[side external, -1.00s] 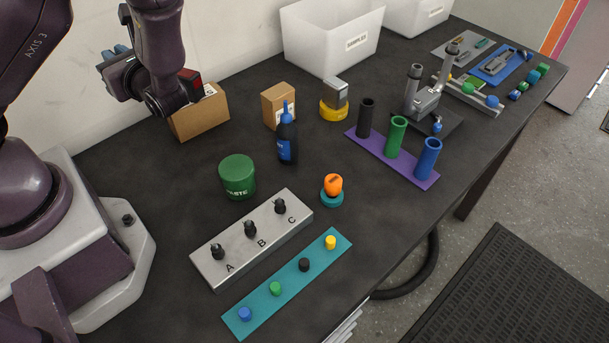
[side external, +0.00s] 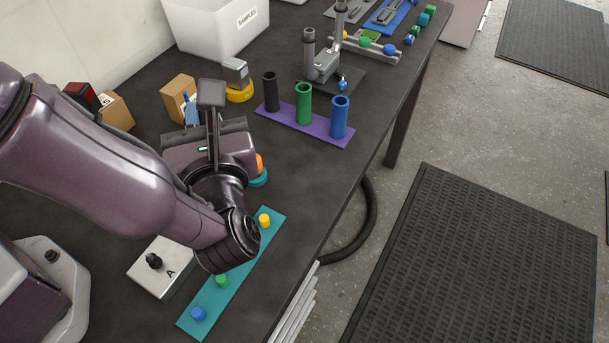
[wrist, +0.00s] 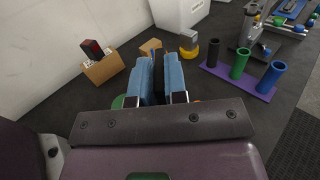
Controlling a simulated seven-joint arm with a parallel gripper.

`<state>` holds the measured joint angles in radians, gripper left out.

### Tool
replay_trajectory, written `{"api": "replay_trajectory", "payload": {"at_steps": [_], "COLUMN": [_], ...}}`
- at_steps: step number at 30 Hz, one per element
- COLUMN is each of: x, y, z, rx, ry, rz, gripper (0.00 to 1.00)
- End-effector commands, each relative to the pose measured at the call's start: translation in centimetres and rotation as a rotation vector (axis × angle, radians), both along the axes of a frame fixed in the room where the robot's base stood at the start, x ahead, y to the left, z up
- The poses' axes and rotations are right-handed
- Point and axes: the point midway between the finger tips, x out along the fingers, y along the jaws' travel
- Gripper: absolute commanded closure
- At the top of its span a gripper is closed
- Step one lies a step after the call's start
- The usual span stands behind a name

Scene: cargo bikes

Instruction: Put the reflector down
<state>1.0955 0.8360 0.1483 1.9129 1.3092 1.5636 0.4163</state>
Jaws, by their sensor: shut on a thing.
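My gripper (wrist: 159,72) reaches forward in the wrist view, its two blue fingers close together. A dark thing, taken as the reflector (wrist: 158,86), shows as a narrow strip between them; its face is hidden. In the side view my gripper (side external: 190,110) is over the middle of the table, mostly covered by my own wrist, and the held thing cannot be made out there. Whether it touches anything below cannot be told.
A cardboard box (side external: 116,112) with a red and black block (side external: 82,97) stands at the left; a smaller box (side external: 178,97) is near my fingers. A purple rack (side external: 290,128) with three tubes is to the right. A teal strip (side external: 238,262) with coloured knobs lies nearer.

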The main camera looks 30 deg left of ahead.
Motion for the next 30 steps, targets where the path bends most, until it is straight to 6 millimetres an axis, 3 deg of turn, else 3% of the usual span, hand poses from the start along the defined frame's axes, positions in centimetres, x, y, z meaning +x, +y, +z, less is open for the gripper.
{"api": "replay_trajectory", "payload": {"at_steps": [2,10,16,30], "x": [-0.5,-0.4,0.2,7.8], "y": [-1.6,-1.4,-1.7,-6.3], "z": [0.2,-3.7,-5.2,-9.7], "rx": [-0.002,0.003,0.001,0.002], "ry": [-0.001,0.002,-0.001,0.001], "rz": [-0.028,-0.023,-0.021,-0.021], "gripper": [1.00,1.00,1.00,1.00]}}
